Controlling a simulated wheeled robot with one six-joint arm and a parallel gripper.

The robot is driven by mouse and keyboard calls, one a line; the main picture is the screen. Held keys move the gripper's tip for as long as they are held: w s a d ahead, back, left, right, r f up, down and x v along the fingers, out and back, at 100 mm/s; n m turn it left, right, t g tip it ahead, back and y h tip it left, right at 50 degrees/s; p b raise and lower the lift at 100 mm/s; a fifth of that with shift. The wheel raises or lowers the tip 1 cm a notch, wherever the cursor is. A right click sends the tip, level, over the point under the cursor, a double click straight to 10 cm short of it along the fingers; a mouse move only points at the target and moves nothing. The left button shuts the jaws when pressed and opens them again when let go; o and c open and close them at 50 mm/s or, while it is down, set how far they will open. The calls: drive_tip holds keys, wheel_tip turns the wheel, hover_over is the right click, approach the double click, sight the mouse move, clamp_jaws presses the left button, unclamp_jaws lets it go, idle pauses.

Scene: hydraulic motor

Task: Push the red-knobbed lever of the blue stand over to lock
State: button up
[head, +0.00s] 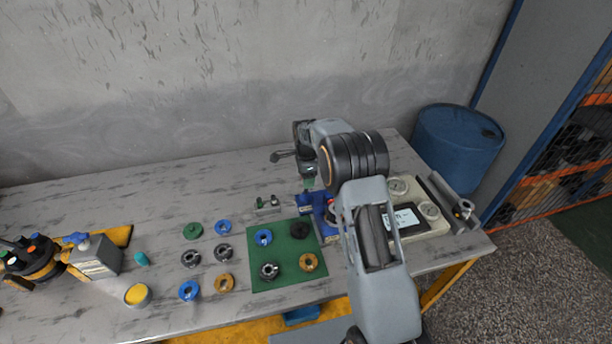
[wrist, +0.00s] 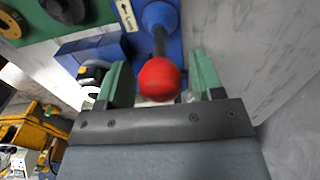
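The blue stand (head: 306,199) is on the table at the left side of my arm, partly hidden by it. In the wrist view the stand (wrist: 178,52) carries a dark lever ending in a round red knob (wrist: 159,79). A pale label (wrist: 127,15) with an arrow and small lettering is beside the lever. My gripper (wrist: 162,75) is open, with one green finger on each side of the knob. A gap shows between the knob and the right finger; I cannot tell whether the knob touches either finger. In the head view my gripper (head: 309,183) is just above the stand.
A green mat (head: 285,277) with several ring parts lies left of the stand. A beige instrument panel (head: 432,222) is to the right, partly behind my arm. A grey wall closes the back. A blue drum (head: 458,148) stands beyond the table's right end.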

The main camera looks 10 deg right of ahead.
drive_tip(key=c, duration=0.5)
